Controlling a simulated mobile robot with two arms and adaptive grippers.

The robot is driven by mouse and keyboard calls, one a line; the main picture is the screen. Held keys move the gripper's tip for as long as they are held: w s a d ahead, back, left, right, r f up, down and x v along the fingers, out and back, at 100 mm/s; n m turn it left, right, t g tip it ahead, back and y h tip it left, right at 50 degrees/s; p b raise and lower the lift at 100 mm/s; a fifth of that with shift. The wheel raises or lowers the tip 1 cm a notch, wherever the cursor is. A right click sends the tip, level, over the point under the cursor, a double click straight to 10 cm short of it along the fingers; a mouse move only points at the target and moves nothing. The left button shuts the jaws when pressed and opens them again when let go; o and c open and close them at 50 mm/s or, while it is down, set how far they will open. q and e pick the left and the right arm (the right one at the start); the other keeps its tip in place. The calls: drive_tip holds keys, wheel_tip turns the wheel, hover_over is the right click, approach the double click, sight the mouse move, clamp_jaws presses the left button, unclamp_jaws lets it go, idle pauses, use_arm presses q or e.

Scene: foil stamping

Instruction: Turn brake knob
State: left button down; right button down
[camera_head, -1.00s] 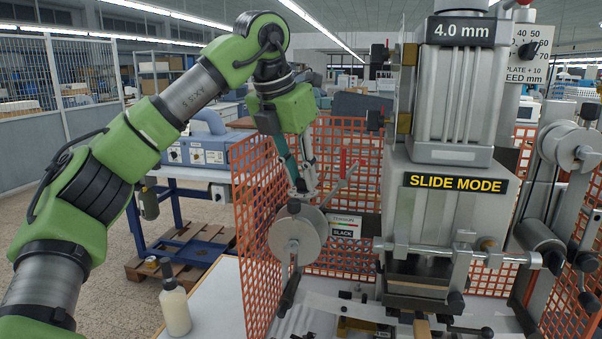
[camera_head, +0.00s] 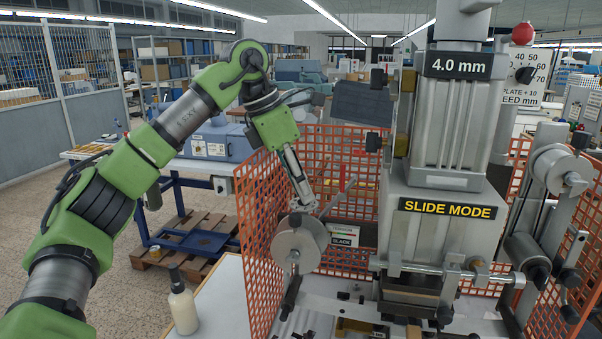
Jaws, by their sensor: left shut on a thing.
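My left gripper (camera_head: 307,205) reaches down from the upper left. Its fingertips are at the top of the round grey foil roll (camera_head: 299,244) on the left side of the stamping machine. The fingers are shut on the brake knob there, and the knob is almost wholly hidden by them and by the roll. A small sign reading SLACK (camera_head: 343,238) stands just right of the roll. My right gripper is not in view.
An orange mesh guard (camera_head: 262,220) stands close beside and behind the gripper. The machine body (camera_head: 440,235) with its SLIDE MODE label is to the right. A white bottle (camera_head: 183,305) stands on the table at the front left.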

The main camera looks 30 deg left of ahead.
use_arm(q)
drive_tip(key=shift+m+g+p, duration=0.3)
drive_tip(key=shift+m+p, duration=0.55)
drive_tip(key=shift+m, duration=0.05)
drive_tip(key=c, duration=1.8)
unclamp_jaws()
drive_tip(key=shift+w, duration=0.1)
drive_tip(key=shift+c, duration=0.2)
drive_tip(key=shift+r, duration=0.1)
drive_tip(key=v, duration=1.2)
drive_tip(key=shift+a, duration=0.25)
drive_tip(key=shift+f, duration=0.25)
